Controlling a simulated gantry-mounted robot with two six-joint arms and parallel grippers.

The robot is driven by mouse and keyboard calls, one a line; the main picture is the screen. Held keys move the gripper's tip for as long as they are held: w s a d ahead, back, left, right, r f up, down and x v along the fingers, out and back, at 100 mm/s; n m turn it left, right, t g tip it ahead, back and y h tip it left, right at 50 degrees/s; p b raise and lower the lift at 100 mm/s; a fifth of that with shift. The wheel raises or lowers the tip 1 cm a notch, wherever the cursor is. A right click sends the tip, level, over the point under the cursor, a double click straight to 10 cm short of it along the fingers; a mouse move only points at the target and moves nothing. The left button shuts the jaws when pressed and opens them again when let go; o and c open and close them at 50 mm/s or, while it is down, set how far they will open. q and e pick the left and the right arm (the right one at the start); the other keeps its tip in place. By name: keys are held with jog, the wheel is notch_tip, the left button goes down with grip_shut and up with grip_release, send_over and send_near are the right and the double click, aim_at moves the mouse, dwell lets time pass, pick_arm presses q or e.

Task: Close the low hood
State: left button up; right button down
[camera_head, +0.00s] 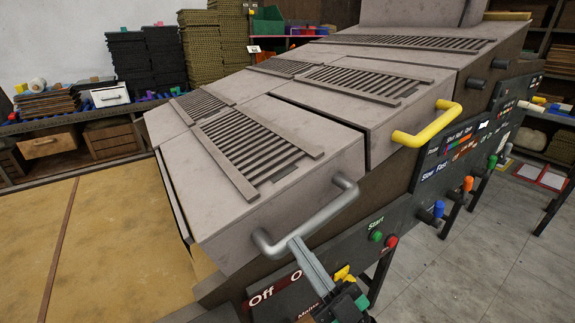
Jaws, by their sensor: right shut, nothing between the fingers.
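The low hood (225,222) is the nearest grey hood of the machine, with a slatted vent on top and a silver bar handle (318,218) on its front face. A dark gap shows along its left lower edge, and its front edge sits over the dark machine body. My right gripper (296,243) comes up from the bottom of the view, its grey fingers shut and empty. The fingertips are at the lower left end of the silver handle; I cannot tell whether they touch it. My left gripper is not in view.
A farther hood (375,110) with a yellow handle (432,127) stands behind. A dark control panel (400,215) with buttons and coloured levers runs along the right front. A yellowish table surface (110,240) lies at left. Stacked sheets and shelves line the back wall.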

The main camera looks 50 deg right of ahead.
jog(key=shift+w+d+f+g, duration=0.1)
jog(key=shift+w+f+g, duration=0.1)
jog(key=shift+f, duration=0.35)
jog(key=shift+w+f+g, duration=0.2)
jog(key=shift+f, duration=0.35)
notch_tip(320, 180, up, 6)
jog(key=s+a+f+p, duration=0.1)
jog(key=s+p, duration=0.1)
jog(key=p, duration=0.3)
jog(key=s+f+b, duration=0.7)
jog(key=b, duration=0.1)
jog(key=shift+f+t, duration=0.15)
jog(key=shift+t, duration=0.25)
jog(key=shift+a, duration=0.1)
